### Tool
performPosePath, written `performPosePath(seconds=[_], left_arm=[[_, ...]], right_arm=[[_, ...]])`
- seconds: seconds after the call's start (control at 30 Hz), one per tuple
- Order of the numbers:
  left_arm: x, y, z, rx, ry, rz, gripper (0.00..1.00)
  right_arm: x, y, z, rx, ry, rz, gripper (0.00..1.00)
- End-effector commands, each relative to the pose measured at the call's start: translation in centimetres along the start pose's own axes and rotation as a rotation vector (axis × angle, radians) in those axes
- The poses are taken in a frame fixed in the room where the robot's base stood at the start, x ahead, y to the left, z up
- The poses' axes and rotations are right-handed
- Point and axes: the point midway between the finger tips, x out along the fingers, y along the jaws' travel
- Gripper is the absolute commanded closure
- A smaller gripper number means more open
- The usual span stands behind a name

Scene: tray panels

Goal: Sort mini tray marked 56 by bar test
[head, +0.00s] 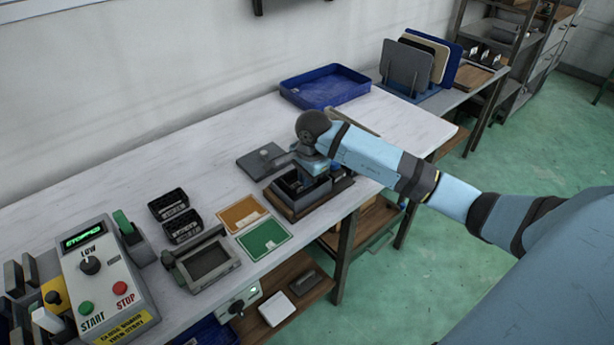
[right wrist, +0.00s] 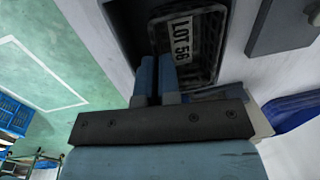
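The mini tray marked 56 is a black, ribbed tray with a white "LOT 56" label; it shows in the right wrist view (right wrist: 207,42). It lies in a dark open box, which stands near the table's front edge in the head view (head: 284,207). My right gripper (head: 308,172) reaches down into this box. In the right wrist view its blue fingers (right wrist: 156,62) are close together at the tray's near wall, with the thin wall seemingly between them. The tips are partly hidden. My left gripper is out of view.
A flat dark lid (head: 265,161) lies behind the box. Orange (head: 240,213) and green (head: 263,237) panels, two black mini trays (head: 180,226), a dark-topped fixture (head: 207,262) and a control box (head: 100,285) stand to the left. A blue tray (head: 325,88) is at the back.

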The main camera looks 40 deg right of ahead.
Motion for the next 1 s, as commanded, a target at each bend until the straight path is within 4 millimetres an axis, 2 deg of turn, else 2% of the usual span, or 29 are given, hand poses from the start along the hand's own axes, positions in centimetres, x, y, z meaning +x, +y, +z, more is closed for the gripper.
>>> performPosePath(seconds=[0.3,0.43,0.47,0.73,1.0], left_arm=[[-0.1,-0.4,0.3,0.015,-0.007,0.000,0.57],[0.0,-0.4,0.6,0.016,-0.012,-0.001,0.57],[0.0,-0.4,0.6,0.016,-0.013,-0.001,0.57],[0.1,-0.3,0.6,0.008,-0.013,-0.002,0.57],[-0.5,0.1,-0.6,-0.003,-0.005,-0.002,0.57]], right_arm=[[0.0,0.0,0.0,0.000,0.000,0.000,1.00],[0.0,0.0,0.0,0.000,0.000,0.000,0.69],[0.0,0.0,0.0,0.000,0.000,0.000,0.67],[-0.1,0.0,0.0,0.000,0.000,0.000,0.67],[-1.7,-0.2,0.0,-0.001,0.001,0.000,0.67]])
